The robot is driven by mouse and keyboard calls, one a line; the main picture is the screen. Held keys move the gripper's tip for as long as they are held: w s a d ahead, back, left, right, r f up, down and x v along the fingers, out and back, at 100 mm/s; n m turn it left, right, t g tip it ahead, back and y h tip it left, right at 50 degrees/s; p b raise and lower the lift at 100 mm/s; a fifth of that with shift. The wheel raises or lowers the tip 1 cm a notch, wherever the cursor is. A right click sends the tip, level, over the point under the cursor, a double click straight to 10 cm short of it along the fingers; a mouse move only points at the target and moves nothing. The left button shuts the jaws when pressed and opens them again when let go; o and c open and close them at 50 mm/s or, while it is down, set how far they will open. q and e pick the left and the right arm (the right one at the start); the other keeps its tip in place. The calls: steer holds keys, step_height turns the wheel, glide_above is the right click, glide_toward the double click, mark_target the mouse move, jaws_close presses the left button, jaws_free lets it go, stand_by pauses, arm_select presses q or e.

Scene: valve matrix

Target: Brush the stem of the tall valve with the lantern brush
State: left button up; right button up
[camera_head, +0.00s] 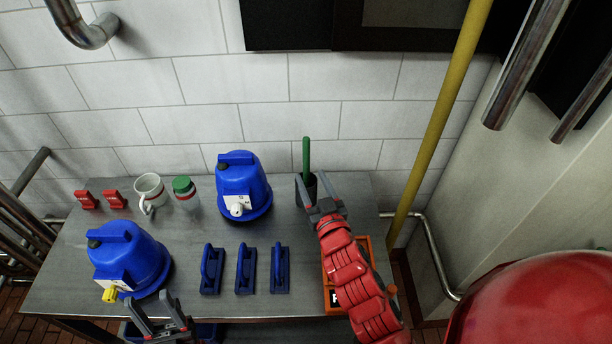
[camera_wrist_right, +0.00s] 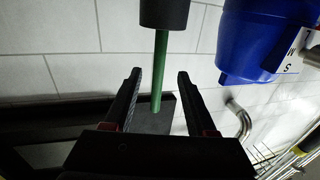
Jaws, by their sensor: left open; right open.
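A green stick (camera_head: 306,155) stands upright in a dark cup (camera_head: 309,184) at the back of the metal table. It looks like the handle of the brush; its lower end is hidden in the cup. My right gripper (camera_head: 314,190) is open, close in front of the cup. In the right wrist view, which looks upside down, the green stick (camera_wrist_right: 160,70) shows between the open fingers (camera_wrist_right: 159,78), with no visible grip on it. My left gripper (camera_head: 152,301) is open and empty near the table's front left. I cannot identify the tall valve.
Two blue canisters (camera_head: 245,187) (camera_head: 128,262) stand on the table (camera_head: 210,302). A white mug (camera_head: 150,188), a green-lidded jar (camera_head: 185,191), two red items (camera_head: 115,199) and several blue-handled blocks (camera_head: 245,269) stand around. An orange tray (camera_head: 365,247) lies under my right arm. A yellow pipe (camera_head: 437,125) rises right.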

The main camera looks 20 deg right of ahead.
mark_target(307, 167)
steer(key=w+p, duration=0.1)
steer(key=w, duration=0.2)
steer(key=shift+w+r, duration=0.1)
steer(key=shift+w, duration=0.25)
steer(key=shift+w+r+p, duration=0.15)
steer(key=shift+w+p, duration=0.15)
steer(key=shift+w, duration=0.2)
steer(key=w+p, duration=0.1)
steer(key=w, duration=0.2)
steer(key=shift+w+d+r+p, duration=0.1)
steer(key=shift+d+r+p, duration=0.1)
steer(key=shift+p, duration=0.15)
steer(key=shift+w+f, duration=0.2)
steer(key=shift+w, duration=0.35)
jaws_close()
steer(key=shift+s, duration=0.1)
